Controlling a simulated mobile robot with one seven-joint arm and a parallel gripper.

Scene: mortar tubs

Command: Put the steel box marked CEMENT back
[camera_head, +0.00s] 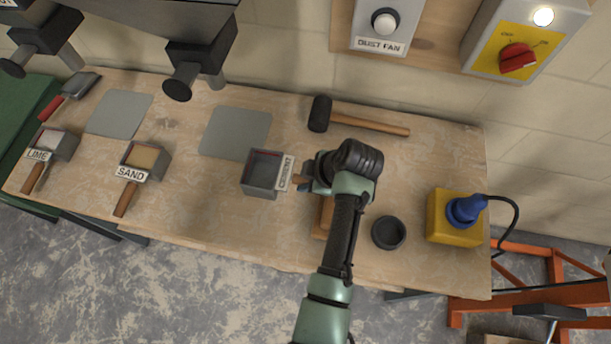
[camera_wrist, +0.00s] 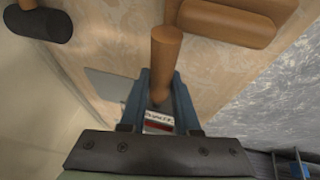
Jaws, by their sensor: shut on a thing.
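The steel box marked CEMENT (camera_head: 260,178) is at the middle of the bench in the head view, with its white label on its right side. Its inside looks grey, with a red line near the far rim. My gripper (camera_head: 306,180) is at its right, shut on its brown wooden handle. In the wrist view the handle (camera_wrist: 165,60) passes between the blue fingers of my gripper (camera_wrist: 161,88), and the label (camera_wrist: 158,121) and a red strip of the box show behind. I cannot tell whether the box touches the bench.
Boxes marked LIME (camera_head: 61,143) and SAND (camera_head: 153,158) stand left. Two bare grey squares (camera_head: 120,113) (camera_head: 236,131) lie behind. A mallet (camera_head: 365,122) lies at the back. A wooden block (camera_head: 323,218), black cup (camera_head: 388,233) and yellow box (camera_head: 452,228) are right.

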